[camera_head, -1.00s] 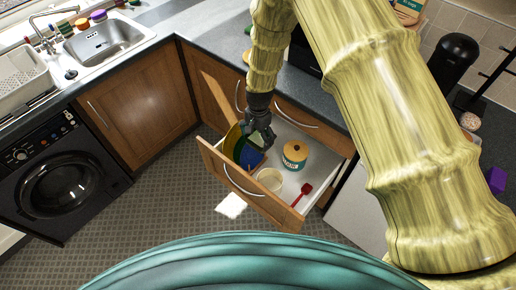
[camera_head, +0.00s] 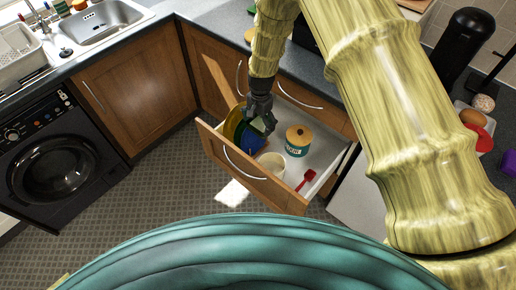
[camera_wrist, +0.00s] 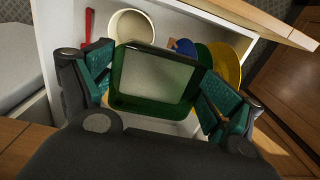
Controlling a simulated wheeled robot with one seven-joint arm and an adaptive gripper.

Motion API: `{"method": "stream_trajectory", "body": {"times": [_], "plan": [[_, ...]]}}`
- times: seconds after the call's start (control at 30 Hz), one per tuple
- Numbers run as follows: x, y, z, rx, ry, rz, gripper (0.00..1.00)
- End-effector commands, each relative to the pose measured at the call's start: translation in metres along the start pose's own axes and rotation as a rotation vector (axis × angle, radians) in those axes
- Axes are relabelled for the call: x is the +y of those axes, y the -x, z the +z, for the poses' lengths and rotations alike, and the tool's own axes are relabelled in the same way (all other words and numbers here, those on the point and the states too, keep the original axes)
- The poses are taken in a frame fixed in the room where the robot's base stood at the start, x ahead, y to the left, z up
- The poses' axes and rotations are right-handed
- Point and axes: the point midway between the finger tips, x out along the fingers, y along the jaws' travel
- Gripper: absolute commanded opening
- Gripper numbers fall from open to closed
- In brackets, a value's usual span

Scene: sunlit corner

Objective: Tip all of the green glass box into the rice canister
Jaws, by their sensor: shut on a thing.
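My gripper (camera_wrist: 153,92) is shut on the green glass box (camera_wrist: 121,76), a dark green rimmed box with a pale, greyish middle. I cannot tell what is in it. In the head view my gripper (camera_head: 262,117) holds it over the open drawer. An open cream pot (camera_wrist: 124,34) stands in the drawer just beyond the box; it also shows in the head view (camera_head: 272,160). A teal canister with a yellow lid (camera_head: 297,140) stands to its right. Its label is too small to read, so I cannot tell which one is the rice canister.
The drawer (camera_head: 248,175) also holds a red utensil (camera_head: 306,180), and yellow, green and blue round pieces (camera_wrist: 226,62) stand at one side. The worktop (camera_head: 210,38) runs behind. Tiled floor (camera_head: 150,190) lies clear to the left.

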Motion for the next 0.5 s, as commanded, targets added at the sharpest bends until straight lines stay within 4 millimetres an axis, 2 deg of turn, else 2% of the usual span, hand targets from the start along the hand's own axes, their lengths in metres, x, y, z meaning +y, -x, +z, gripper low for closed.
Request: {"method": "stream_trajectory", "body": {"times": [0.03,0.5], "plan": [[0.001,-0.021,-0.001,0.000,-0.001,0.000,0.28],[0.003,-0.109,-0.003,0.001,-0.001,0.000,0.28]]}}
